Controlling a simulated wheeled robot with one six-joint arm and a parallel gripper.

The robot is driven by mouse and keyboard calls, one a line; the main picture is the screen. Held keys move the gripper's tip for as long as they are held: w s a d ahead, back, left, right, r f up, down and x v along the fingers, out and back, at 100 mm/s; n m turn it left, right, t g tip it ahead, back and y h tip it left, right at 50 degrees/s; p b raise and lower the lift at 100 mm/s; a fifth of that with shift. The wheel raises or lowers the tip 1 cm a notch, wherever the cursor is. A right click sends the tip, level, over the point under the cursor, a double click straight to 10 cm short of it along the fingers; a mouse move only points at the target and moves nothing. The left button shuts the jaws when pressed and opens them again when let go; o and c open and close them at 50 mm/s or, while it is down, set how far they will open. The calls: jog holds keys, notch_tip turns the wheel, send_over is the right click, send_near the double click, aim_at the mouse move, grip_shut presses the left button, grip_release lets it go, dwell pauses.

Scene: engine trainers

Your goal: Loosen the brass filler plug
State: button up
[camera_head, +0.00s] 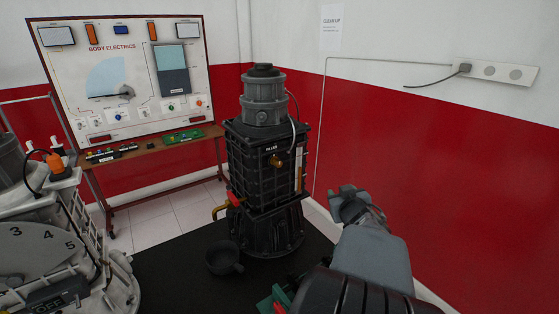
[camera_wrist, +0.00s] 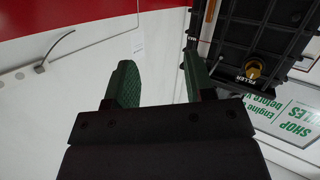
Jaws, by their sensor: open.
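The brass filler plug (camera_head: 275,161) sits on the front of a black ribbed unit (camera_head: 252,185), just below a FILLER label (camera_head: 271,148). In the wrist view the plug (camera_wrist: 253,70) is a round brass piece at the upper right. My gripper (camera_head: 349,194) is to the right of the unit in the head view, clear of it. In the wrist view its two green-padded fingers (camera_wrist: 157,63) are apart with nothing between them. The plug lies to the right of the fingers there, not between them. How tightly the plug sits cannot be told.
A red-handled tap (camera_head: 236,198) with a brass pipe is low on the unit's left. A dark cup (camera_head: 223,259) stands on the black top (camera_head: 185,270). A pale machine (camera_head: 60,250) is at left. A socket strip (camera_head: 495,71) with a cable is on the right wall.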

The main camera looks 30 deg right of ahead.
aim_at(280, 164)
jog(key=w+a+r+n+t+y, duration=0.4)
jog(key=a+r+t+y, duration=0.1)
jog(key=a+y, duration=0.35)
jog(key=w, duration=0.4)
jog(key=w+p, duration=0.1)
jog(key=w, duration=0.8)
jog(key=shift+w+a+f, duration=0.1)
jog(key=shift+a+f, duration=0.15)
jog(key=shift+c, duration=0.4)
grip_shut()
